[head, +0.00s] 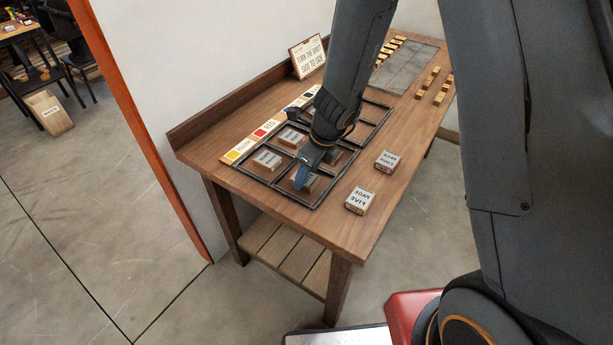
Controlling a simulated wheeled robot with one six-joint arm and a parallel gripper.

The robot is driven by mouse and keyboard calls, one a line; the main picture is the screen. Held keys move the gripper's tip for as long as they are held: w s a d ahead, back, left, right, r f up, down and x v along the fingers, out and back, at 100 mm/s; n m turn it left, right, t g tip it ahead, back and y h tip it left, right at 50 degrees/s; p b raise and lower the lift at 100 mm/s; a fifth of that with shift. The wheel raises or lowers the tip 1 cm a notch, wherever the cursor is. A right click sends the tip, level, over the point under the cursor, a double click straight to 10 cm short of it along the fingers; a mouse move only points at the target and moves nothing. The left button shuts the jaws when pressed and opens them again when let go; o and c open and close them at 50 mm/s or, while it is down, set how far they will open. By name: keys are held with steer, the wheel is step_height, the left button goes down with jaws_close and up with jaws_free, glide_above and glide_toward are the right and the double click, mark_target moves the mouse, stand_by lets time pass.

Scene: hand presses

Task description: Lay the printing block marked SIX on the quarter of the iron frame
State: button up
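A black iron frame (265,181) divided into quarters lies on the near left of the table. Blocks sit in its left quarter (268,161) and its back quarter (291,137); their labels are too small to read. Another block (336,157) shows partly behind my wrist. My gripper (304,179), with blue fingertips, points down at the front quarter. A brown block (313,182) shows at the fingertips; I cannot tell whether it is gripped or which label it bears. I cannot make out a block marked SIX.
A block with mirrored letters reading PAGE FIVE (360,200) and another lettered block (387,161) stand right of the frame. A second iron frame (383,122) lies behind my arm. A coloured strip (259,133) and a sign (308,56) line the back. The front right tabletop is clear.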

steer(key=shift+f, duration=0.1)
steer(key=o, duration=1.2)
steer(key=p+v, duration=0.4)
steer(key=v, duration=0.7)
steer(key=s+d+r+n+h, duration=0.1)
steer(key=s+d+r+n, duration=0.3)
steer(key=n, duration=0.8)
steer(key=s+d+r+n+h, duration=0.1)
steer(key=s+d+r+n, duration=0.4)
steer(key=n, duration=0.8)
steer(key=s+d, duration=0.3)
steer(key=s, duration=0.1)
steer(key=shift+s+d+n+h, duration=0.15)
steer(key=shift+d+n+h, duration=0.1)
steer(key=shift+n+h, duration=0.05)
